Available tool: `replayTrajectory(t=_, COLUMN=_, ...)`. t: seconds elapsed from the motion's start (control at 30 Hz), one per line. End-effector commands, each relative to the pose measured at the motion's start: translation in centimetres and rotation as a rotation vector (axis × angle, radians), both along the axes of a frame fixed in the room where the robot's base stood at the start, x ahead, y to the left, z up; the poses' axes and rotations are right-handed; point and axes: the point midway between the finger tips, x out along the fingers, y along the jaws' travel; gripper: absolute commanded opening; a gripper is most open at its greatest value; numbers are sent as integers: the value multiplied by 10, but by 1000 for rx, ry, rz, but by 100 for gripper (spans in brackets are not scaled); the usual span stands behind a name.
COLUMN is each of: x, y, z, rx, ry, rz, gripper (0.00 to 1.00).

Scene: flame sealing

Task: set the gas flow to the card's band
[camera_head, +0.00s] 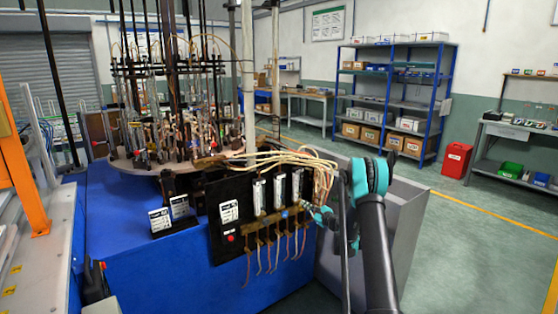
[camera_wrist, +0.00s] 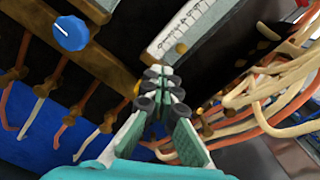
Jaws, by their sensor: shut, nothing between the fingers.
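The black gas panel (camera_head: 216,190) carries several upright white flow meters (camera_head: 279,191) with brass fittings below. A blue knob (camera_wrist: 71,33) with a white pointer line sits on the brass manifold (camera_wrist: 80,62) at the upper left of the wrist view. One meter's scale (camera_wrist: 188,28) shows tilted at the top; its reading is too small to tell. White printed cards (camera_head: 160,219) stand left of the panel, and another card (camera_head: 229,211) is on it; their text is unreadable. My gripper (camera_wrist: 157,76) is shut and empty, below the meter and right of the knob, apart from the knob.
Pale hoses (camera_wrist: 270,95) crowd the right side of my gripper. Copper-coloured tubes (camera_head: 285,245) hang below the manifold. A red button (camera_head: 230,238) is low on the panel. A burner carousel (camera_head: 150,160) stands behind on the blue machine (camera_head: 165,270). Open floor lies right.

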Motion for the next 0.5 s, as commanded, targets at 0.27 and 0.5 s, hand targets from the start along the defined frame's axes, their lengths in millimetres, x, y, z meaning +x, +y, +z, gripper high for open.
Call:
replayTrajectory(t=0.27, x=-4, y=6, z=-2, rx=0, ry=0, rz=0, gripper=0)
replayTrajectory(t=0.5, x=-7, y=10, z=-6, rx=0, ry=0, rz=1, gripper=0)
